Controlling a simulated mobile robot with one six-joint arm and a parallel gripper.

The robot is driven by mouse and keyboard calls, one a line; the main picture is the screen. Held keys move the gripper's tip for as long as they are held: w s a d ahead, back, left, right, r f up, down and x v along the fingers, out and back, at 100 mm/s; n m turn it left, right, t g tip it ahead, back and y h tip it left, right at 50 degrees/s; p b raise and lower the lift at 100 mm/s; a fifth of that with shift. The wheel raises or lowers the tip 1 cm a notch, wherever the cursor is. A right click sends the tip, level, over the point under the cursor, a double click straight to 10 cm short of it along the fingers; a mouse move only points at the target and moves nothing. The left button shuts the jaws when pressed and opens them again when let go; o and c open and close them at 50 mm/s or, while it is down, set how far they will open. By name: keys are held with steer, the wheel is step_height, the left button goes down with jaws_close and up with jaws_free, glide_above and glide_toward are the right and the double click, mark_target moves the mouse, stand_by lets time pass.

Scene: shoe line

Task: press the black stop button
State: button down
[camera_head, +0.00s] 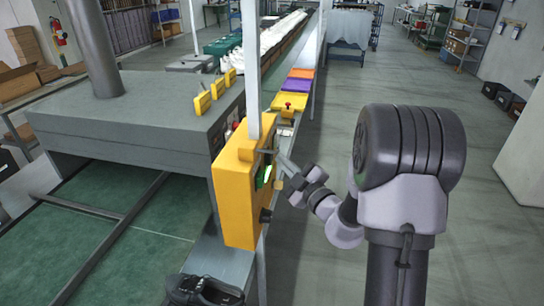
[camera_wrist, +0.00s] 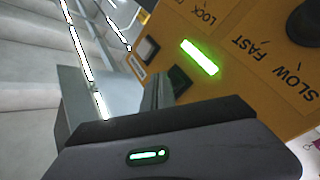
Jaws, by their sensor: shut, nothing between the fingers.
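The yellow control box (camera_head: 236,190) hangs on a post beside the line in the head view. Its tilted panel (camera_wrist: 235,75) fills the right of the wrist view. A small dark square button (camera_wrist: 180,80) shows below the lit green bar (camera_wrist: 199,57), partly behind my finger; no stop label is readable. A black and grey square (camera_wrist: 148,49) and a black knob (camera_wrist: 305,22) marked SLOW and FAST are also on the panel. My gripper (camera_head: 281,160) is shut and empty, close in front of the panel. Its tips lie near the dark button; contact cannot be told.
Yellow (camera_head: 290,102), purple and orange bins line the conveyor behind. A dark shoe (camera_head: 203,290) lies at the lower front. The floor to the right is clear.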

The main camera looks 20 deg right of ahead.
steer(key=shift+w+a+p, duration=0.35)
steer(key=shift+a, duration=0.2)
stand_by(0.8)
steer(key=shift+d, duration=0.1)
steer(key=shift+s+d, duration=0.55)
steer(key=shift+d, duration=0.15)
steer(key=s+d, duration=0.1)
steer(key=d, duration=0.1)
steer(key=s+d+p, duration=0.1)
steer(key=s+d, duration=0.1)
steer(key=shift+d, duration=0.1)
stand_by(0.3)
steer(key=shift+f, duration=0.1)
stand_by(0.6)
